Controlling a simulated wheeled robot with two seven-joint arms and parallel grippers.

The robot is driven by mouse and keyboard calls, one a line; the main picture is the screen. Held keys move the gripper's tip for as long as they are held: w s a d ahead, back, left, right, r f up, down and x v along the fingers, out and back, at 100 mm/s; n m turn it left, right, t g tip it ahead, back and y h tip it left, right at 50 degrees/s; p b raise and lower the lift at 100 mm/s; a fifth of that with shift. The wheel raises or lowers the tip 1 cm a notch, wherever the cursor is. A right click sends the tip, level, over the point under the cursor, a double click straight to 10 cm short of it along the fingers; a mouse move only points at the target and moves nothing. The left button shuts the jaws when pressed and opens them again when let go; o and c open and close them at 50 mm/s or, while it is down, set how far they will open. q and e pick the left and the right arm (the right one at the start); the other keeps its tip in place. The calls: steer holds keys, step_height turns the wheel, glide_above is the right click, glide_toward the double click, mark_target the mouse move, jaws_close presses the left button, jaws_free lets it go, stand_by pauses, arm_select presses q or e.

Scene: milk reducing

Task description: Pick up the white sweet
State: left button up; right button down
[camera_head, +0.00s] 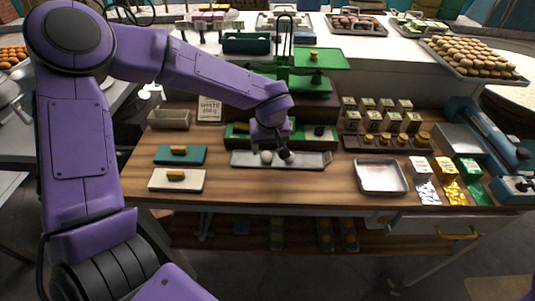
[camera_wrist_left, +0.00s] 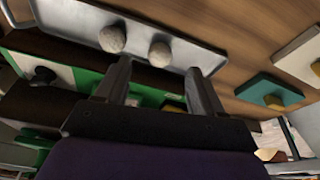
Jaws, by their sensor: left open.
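Two round whitish sweets, one (camera_wrist_left: 112,38) at the left and one (camera_wrist_left: 160,53) nearer the middle, sit apart on a long grey metal tray (camera_wrist_left: 190,48) in the left wrist view. In the head view one white sweet (camera_head: 267,157) shows on the tray (camera_head: 310,160); the other is hard to make out by the gripper. My left gripper (camera_head: 286,157) reaches down over the tray, just right of the visible sweet. In the left wrist view its open, empty fingers (camera_wrist_left: 159,66) point towards the middle sweet, which lies beyond and between the tips.
Behind the tray stands a green board (camera_head: 300,131) with dark items. A teal block (camera_head: 195,155) and a white block (camera_head: 160,182) lie left. An empty metal tray (camera_head: 381,178) and colored packets (camera_head: 445,168) lie right. Bare wood is free in front.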

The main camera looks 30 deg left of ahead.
mark_target(266, 154)
arm_select(q)
steer(key=shift+s+a+f, duration=0.15)
steer(key=shift+a+f, duration=0.05)
steer(key=shift+f, duration=0.2)
steer(key=x, duration=0.3)
steer(key=w+p+x, duration=0.1)
steer(key=x, duration=0.1)
steer(key=shift+w+a+f, duration=0.15)
steer(key=shift+w+f, duration=0.05)
steer(key=shift+s+r, duration=0.25)
steer(key=shift+s, duration=0.15)
steer(key=shift+w, duration=0.1)
steer(key=c, duration=1.1)
